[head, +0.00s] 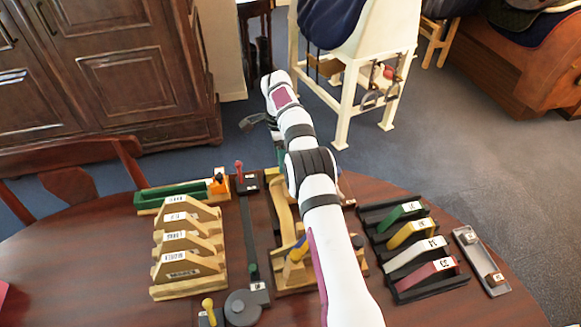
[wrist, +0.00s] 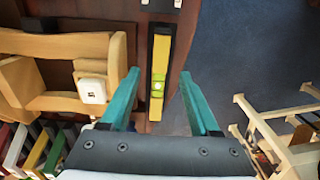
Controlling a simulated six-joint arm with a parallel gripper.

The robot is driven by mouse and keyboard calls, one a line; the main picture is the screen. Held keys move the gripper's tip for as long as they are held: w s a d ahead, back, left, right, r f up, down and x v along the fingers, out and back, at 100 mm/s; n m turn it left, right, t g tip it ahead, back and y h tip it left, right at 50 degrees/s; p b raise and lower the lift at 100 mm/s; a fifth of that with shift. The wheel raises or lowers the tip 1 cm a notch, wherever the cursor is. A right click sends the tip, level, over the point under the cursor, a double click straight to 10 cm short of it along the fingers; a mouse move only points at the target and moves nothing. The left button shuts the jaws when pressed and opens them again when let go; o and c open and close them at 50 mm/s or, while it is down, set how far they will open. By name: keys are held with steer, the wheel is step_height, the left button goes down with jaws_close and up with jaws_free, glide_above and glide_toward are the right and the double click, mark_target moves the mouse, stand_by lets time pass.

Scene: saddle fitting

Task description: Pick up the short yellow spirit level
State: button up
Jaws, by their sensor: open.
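The short yellow spirit level (wrist: 158,62) shows in the wrist view as a narrow yellow bar with a green vial. It lies in a dark holder near the table edge. My gripper (wrist: 160,74) has two teal fingers, open and empty. In the picture the level lies between the fingers, with the left finger close to the holder and a wider gap to the right finger. I cannot tell the height of the fingers above it. In the head view my white arm reaches away over the table, and I cannot make out the level there.
A wooden stand (wrist: 60,101) is left of the level in the wrist view. In the head view, a wooden rack (head: 185,291) stands left, a dark rack (head: 435,292) of coloured pieces right, and a grey tray (head: 471,254) farther right.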

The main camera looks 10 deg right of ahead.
step_height(320, 180, down, 6)
jaws_close()
stand_by(0.4)
